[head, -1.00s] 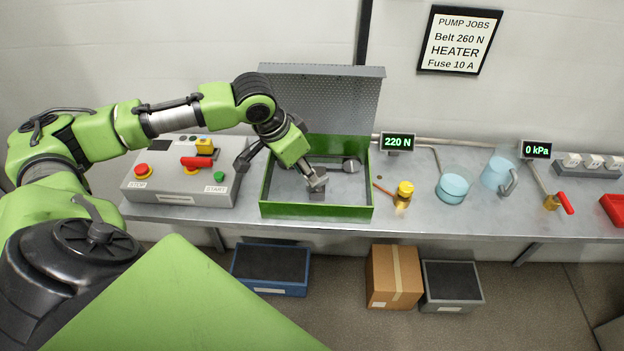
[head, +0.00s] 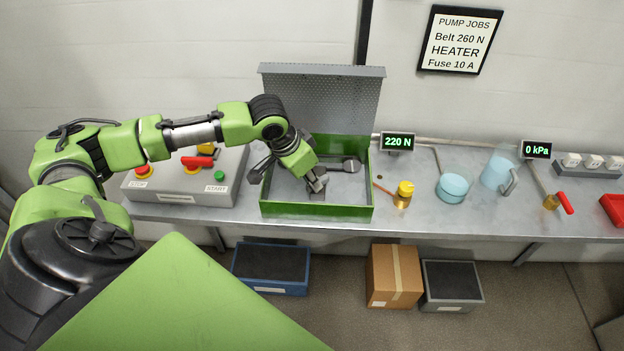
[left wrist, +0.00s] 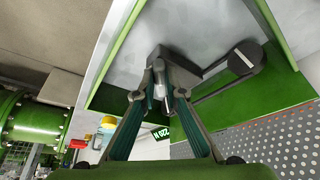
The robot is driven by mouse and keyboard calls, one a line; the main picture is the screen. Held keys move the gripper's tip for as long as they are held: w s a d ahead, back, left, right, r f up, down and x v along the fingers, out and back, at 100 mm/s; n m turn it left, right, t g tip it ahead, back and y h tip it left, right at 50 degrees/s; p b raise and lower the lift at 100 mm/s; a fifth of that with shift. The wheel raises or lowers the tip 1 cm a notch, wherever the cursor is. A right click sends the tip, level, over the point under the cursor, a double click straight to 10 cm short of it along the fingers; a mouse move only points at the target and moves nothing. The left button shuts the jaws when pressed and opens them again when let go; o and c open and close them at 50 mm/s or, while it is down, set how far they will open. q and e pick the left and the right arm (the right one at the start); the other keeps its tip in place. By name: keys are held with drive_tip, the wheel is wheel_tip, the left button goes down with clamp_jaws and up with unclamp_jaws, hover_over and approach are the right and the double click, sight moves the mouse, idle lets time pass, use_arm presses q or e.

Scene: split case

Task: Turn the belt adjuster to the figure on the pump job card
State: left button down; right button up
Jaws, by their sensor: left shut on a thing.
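The pump job card (head: 460,40) on the wall reads Belt 260 N, HEATER, Fuse 10 A. The belt display (head: 398,142) behind the bench reads 220 N. The green split case (head: 318,211) stands open with its perforated lid (head: 345,105) raised. My left gripper (head: 316,183) reaches down into the case. In the left wrist view its fingers (left wrist: 158,92) are shut on a small light metal piece, apparently the belt adjuster (left wrist: 158,72), beside a grey block (left wrist: 175,70). A dark belt runs to a round pulley (left wrist: 242,60). The fingers hide most of the adjuster. My right gripper is not in view.
A control box (head: 185,185) with buttons stands left of the case. Right of it are a yellow-capped brass part (head: 403,194), a glass dish (head: 453,188), a jug (head: 497,172), a 0 kPa display (head: 536,150) and a red-handled valve (head: 558,203). Bins and a carton are below.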

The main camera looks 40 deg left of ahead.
use_arm(q)
drive_tip(key=shift+r+p, duration=0.2)
drive_tip(key=shift+p, duration=0.45)
drive_tip(key=m+p, duration=0.1)
drive_tip(key=p, duration=0.1)
drive_tip(key=m+h+p, duration=0.1)
drive_tip(key=m, duration=0.1)
drive_tip(key=shift+w+a+r+g+p, duration=0.1)
drive_tip(key=shift+a+g+p, duration=0.15)
drive_tip(key=shift+g+p, duration=0.15)
drive_tip(key=shift+m, duration=0.4)
drive_tip(key=shift+w+a+f+m+h+p, duration=0.15)
drive_tip(key=shift+f+m+h+p, duration=0.05)
drive_tip(key=shift+m+h+p, duration=0.45)
drive_tip(key=shift+w+m+g, duration=0.15)
drive_tip(key=shift+m+g, duration=0.35)
drive_tip(key=shift+m, duration=0.75)
drive_tip(key=shift+a, duration=0.1)
drive_tip(key=c, duration=2.1)
unclamp_jaws()
